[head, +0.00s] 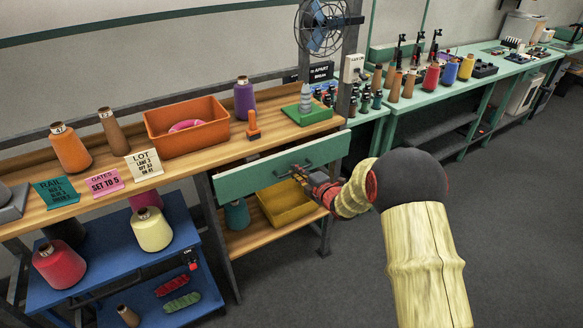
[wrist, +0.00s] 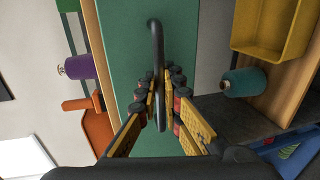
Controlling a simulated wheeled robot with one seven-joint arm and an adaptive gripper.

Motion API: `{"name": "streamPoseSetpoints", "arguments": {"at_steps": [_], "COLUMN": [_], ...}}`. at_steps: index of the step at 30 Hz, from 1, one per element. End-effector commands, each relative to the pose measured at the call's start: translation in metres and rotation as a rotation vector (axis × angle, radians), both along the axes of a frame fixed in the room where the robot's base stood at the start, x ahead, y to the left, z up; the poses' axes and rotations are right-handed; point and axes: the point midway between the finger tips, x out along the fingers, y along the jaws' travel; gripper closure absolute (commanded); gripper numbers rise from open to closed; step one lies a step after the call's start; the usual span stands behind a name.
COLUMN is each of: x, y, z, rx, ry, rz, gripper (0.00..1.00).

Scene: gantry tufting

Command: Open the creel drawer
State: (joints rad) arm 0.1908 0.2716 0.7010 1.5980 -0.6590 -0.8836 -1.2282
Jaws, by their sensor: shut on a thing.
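The creel drawer (head: 250,175) shows in the head view as a long green front under the wooden bench top. Its green front (wrist: 125,40) also fills the middle of the wrist view. I see no clear gap above it, and its inside is not visible. A dark bow handle (wrist: 157,50) stands out from the front. My gripper (head: 303,174) reaches the handle from the right in the head view. In the wrist view my gripper (wrist: 160,100) has its fingers on both sides of the handle bar, shut on it. The fingers partly hide the handle in the head view.
The bench top (head: 222,150) bears an orange bin (head: 185,130), a purple cone (head: 245,98) and several cards. Below the drawer is a yellow bin (head: 283,210). A blue cart (head: 105,265) with cones stands at left. The grey floor (head: 330,290) in front is clear.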

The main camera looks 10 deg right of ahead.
Motion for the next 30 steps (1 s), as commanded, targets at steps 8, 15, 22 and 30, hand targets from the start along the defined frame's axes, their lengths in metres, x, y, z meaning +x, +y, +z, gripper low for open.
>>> {"name": "streamPoseSetpoints", "arguments": {"at_steps": [8,15,22,30], "x": [-0.068,-0.115,-0.141,-0.15], "y": [-0.023,-0.038,-0.046,-0.049], "z": [-0.003,-0.002,-0.002,-0.002], "rx": [-0.001,0.0,0.0,0.0], "ry": [0.003,0.003,0.004,0.004], "rz": [-0.004,-0.003,-0.001,0.0], "gripper": [1.0,1.0,1.0,1.0]}}
